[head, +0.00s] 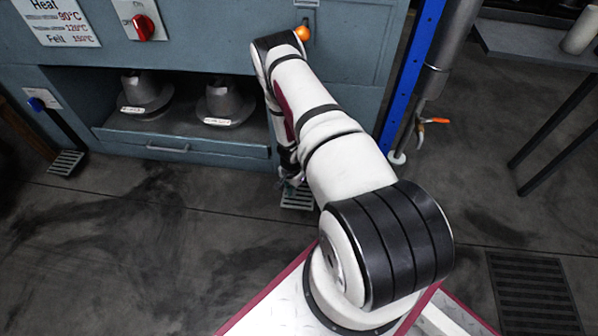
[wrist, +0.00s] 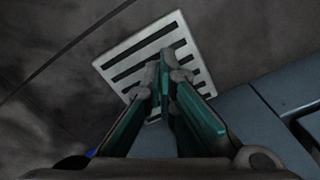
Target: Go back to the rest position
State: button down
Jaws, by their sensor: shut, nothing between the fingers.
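My gripper (head: 292,181) hangs low in front of the teal-grey press cabinet (head: 345,38), at the end of my white arm. In the wrist view my gripper (wrist: 165,72) has its green fingers together and empty. Below the fingertips is a light slotted metal plate (wrist: 122,68), which looks like a pedal; it also shows in the head view (head: 297,200), partly hidden by my gripper. I cannot tell whether the fingertips touch the plate.
Two grey hat-shaped forms (head: 146,93) (head: 224,102) stand in the cabinet's open bay. A red knob (head: 143,27) and an orange ball knob (head: 302,33) are on its front. Another slotted pedal (head: 67,163) is at left. A blue post (head: 408,75) stands right.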

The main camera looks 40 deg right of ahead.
jog(key=shift+r+p, duration=0.35)
jog(key=shift+r, duration=0.45)
